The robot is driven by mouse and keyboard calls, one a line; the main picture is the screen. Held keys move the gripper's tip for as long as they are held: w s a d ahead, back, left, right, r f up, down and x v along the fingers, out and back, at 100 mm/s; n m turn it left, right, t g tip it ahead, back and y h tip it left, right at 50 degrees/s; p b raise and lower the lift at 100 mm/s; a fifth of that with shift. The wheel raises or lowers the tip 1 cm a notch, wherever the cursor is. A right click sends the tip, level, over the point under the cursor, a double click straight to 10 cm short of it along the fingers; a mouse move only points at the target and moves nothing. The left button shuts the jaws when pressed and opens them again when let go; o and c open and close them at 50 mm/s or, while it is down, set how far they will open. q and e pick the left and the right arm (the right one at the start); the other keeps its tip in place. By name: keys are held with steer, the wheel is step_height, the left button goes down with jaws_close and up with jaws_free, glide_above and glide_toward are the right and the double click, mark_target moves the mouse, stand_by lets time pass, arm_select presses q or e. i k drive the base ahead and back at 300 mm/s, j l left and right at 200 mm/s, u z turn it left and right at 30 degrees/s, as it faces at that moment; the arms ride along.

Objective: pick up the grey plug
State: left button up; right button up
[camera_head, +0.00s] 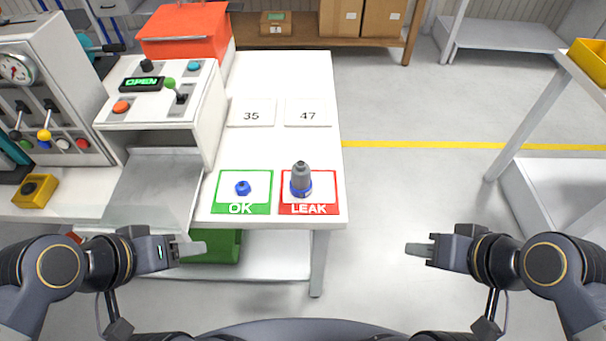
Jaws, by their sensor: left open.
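The grey plug (301,176) stands upright on the red-bordered LEAK card (326,206), near the front right corner of the white table. A blue ring surrounds its lower part. A small blue piece (243,188) sits on the green-bordered OK card (228,207) to the left of it. My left gripper (190,249) is open and empty, in front of the table and left of the plug. My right gripper (418,249) is right of the table, apart from the plug; its finger gap is not clear from this angle.
The white table (270,75) carries two cards marked 35 (251,113) and 47 (308,113). A machine with an OPEN display (142,84) stands on the left. A green bin (215,247) is below the tabletop. The floor to the right is clear up to a shelf.

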mark_target(300, 181)
steer(key=i+l, duration=0.15)
steer(key=l, duration=0.25)
steer(key=i+l, duration=0.15)
steer(key=l, duration=0.25)
steer(key=i+l, duration=0.15)
steer(key=l, duration=0.2)
steer(key=i+l, duration=0.1)
steer(key=l, duration=0.3)
steer(key=u, duration=0.45)
steer(key=l+u, duration=0.15)
steer(key=u, duration=0.8)
steer(key=l+u, duration=0.15)
steer(key=u, duration=0.8)
steer(key=l+u, duration=0.1)
steer(key=u, duration=0.4)
